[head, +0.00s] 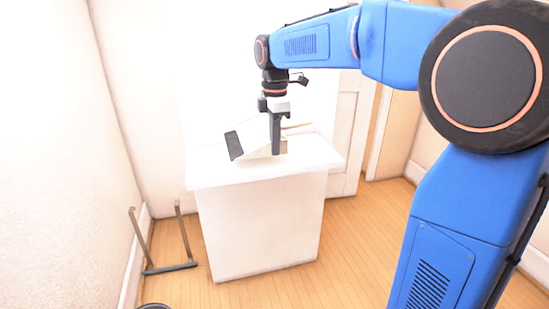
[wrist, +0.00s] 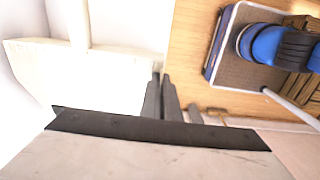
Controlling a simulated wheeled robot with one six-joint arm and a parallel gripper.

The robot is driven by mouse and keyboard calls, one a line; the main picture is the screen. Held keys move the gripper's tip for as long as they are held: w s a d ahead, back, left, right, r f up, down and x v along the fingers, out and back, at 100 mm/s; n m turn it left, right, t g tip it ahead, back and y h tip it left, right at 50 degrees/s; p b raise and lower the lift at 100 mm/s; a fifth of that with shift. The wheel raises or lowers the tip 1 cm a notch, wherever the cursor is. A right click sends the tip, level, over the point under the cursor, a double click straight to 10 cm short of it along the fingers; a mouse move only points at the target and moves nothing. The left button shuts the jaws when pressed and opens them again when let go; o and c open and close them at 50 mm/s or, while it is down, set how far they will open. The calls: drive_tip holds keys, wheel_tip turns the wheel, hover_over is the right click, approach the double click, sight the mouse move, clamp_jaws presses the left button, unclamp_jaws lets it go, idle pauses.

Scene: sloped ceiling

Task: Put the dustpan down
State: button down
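The dustpan (head: 256,140) is a pale, cream-white pan with a dark lip on its left end and a thin handle pointing right. It is tilted, with the dark lip raised, over the white table (head: 225,175). My gripper (head: 276,150) points straight down, its dark fingers close together at the pan's near side. In the wrist view the fingers (wrist: 161,82) appear shut on the pan's edge, with the dark lip (wrist: 160,131) in front and a cream part with the handle (wrist: 82,22) at upper left. I cannot tell whether the pan touches the table.
The table top has bare room at its front and right. A small metal frame (head: 170,268) stands on the wooden floor to the left, near the wall. Walls close in at left and behind, with a door (head: 345,135) behind the table at right.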

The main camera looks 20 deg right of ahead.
sight(274, 169)
drive_tip(key=shift+w+f, duration=0.2)
drive_tip(key=shift+f, duration=2.1)
drive_tip(key=shift+f, duration=0.15)
drive_tip(key=c, duration=2)
unclamp_jaws()
